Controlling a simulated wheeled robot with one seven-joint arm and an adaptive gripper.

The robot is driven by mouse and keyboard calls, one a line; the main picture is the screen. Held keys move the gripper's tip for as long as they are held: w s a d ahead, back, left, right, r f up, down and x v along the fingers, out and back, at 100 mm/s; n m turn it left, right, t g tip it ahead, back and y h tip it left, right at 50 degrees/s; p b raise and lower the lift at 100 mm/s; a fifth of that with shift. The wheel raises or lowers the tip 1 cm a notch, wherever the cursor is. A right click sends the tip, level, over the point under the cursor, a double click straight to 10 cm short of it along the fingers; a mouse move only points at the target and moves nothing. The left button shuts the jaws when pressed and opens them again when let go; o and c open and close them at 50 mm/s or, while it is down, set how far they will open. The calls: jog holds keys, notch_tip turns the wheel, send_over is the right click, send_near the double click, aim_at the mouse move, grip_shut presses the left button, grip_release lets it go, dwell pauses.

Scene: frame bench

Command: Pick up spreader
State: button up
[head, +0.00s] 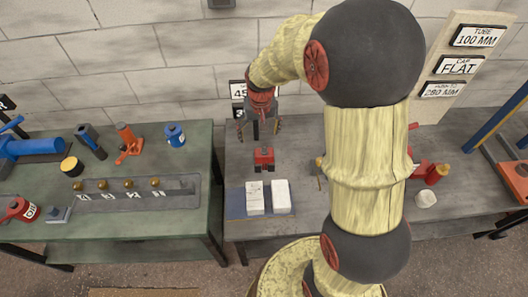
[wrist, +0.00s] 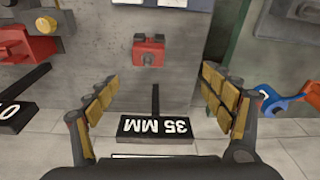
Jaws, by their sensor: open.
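No thing in view is labelled as the spreader. A small red tool with a dark middle (head: 264,158) sits on the grey bench below my gripper and may be it. The red tool is not between the pads.
A 35 MM sign (wrist: 156,127) stands at the wall side. A green bench (head: 128,221) with several tools is left, across a gap. Red equipment (head: 424,172) is right.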

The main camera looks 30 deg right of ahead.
jog(key=m+g+p, duration=0.1)
jog(key=p, duration=0.1)
send_over(265, 148)
jog(key=a, duration=0.1)
notch_tip(265, 148, down, 8)
jog(key=shift+s+f, duration=0.1)
jog(key=shift+f, duration=0.05)
jog(key=shift+g, duration=0.3)
jog(key=f, duration=0.4)
jog(key=d+f, duration=0.1)
jog(key=f, duration=0.1)
jog(key=shift+f, duration=0.4)
jog(key=shift+w+f, duration=0.2)
jog(key=shift+f, duration=1.15)
jog(key=shift+w+f, duration=0.2)
jog(key=shift+f, duration=1.15)
jog(key=shift+c, duration=1.3)
jog(key=c, duration=1.9)
jog(key=shift+r, duration=0.1)
